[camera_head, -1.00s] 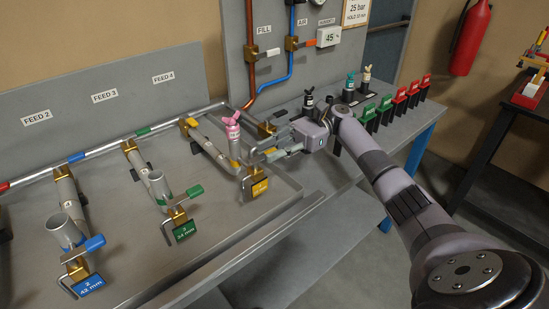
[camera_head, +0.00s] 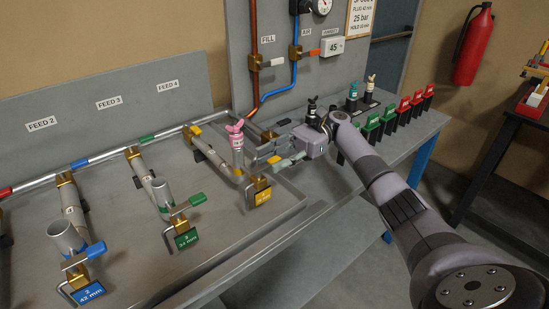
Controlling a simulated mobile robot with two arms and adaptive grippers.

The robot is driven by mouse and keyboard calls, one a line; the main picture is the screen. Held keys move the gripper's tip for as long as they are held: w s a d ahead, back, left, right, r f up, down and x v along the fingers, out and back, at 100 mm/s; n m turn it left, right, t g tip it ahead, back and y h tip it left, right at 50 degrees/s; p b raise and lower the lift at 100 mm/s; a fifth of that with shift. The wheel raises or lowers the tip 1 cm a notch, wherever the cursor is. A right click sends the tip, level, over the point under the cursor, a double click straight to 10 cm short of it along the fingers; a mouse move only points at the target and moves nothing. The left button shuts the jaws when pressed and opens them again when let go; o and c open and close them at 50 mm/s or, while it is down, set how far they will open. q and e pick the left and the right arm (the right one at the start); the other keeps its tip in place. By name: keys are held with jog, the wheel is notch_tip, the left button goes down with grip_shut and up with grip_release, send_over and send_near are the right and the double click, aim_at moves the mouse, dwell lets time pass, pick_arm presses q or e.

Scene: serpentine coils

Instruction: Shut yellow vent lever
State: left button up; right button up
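The yellow vent lever (camera_head: 284,163) is small and partly hidden at the fingers of my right gripper (camera_head: 272,153). It sits by the brass valve over the yellow tag (camera_head: 262,197), at the front end of the feed 4 pipe. A pink-topped plug (camera_head: 237,148) stands upright on that pipe, just left of the fingers. My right gripper reaches in from the right at lever height, fingers pointing left. Its finger gap is too small to read, and I cannot tell whether it touches the lever. My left gripper is out of view.
The green lever (camera_head: 197,199) and blue lever (camera_head: 96,248) stick out to the right at the neighbouring pipes. Green and red tagged blocks (camera_head: 389,117) and small bottle-like plugs line the bench behind my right arm. The tray's front rim is clear.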

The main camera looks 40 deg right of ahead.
aim_at(275, 158)
jog(key=shift+r, duration=0.1)
notch_tip(275, 158, up, 10)
jog(key=shift+f, duration=0.1)
dwell(0.5)
jog(key=shift+f, duration=0.1)
dwell(0.4)
